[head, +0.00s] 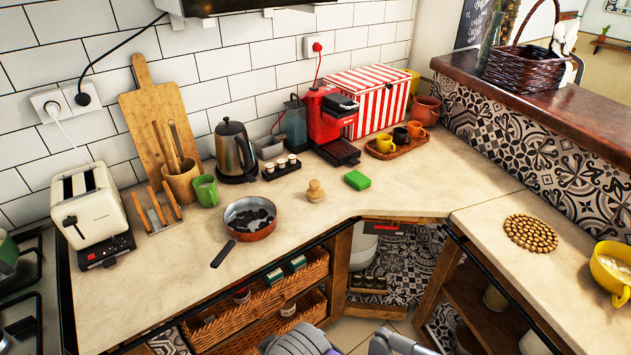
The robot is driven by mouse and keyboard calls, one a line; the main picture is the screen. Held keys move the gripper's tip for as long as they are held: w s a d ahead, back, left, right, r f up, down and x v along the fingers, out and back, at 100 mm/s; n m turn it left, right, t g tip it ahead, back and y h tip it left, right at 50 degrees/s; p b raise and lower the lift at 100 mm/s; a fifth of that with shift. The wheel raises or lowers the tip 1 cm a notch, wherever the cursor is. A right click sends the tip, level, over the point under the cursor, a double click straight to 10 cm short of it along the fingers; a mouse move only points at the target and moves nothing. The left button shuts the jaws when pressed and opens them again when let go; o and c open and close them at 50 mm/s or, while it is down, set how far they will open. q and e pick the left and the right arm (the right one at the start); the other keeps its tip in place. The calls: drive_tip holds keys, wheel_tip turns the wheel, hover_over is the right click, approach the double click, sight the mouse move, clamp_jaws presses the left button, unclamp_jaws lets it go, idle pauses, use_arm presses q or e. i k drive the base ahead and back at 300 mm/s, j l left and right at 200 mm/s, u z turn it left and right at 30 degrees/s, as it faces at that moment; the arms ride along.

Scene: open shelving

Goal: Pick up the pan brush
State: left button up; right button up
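The pan brush looks to be the small light wooden piece with a round knob on top (315,191). It stands upright on the beige countertop (400,190), between the frying pan (262,229) and a green sponge (357,180). Nothing touches it and it is fully visible. Grey parts of my two arms show at the bottom edge, below and in front of the counter, well away from the brush. No gripper fingers can be made out there.
The pan's dark handle points toward the counter's front edge. Behind the brush are a kettle (235,152), a small dark tray (282,167) and a red coffee machine (328,120). A tray with cups (394,148) stands to the right. The counter in front of the brush is clear.

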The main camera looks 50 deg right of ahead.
sight(314, 193)
drive_tip(key=i+l, duration=0.1)
drive_tip(key=l, duration=0.35)
drive_tip(key=i+l, duration=0.1)
drive_tip(key=l, duration=0.3)
drive_tip(key=i+l, duration=0.1)
drive_tip(key=l, duration=0.35)
drive_tip(key=i+l, duration=0.1)
drive_tip(key=l, duration=0.35)
drive_tip(key=i+l, duration=0.1)
drive_tip(key=l, duration=0.35)
drive_tip(key=j+u, duration=0.05)
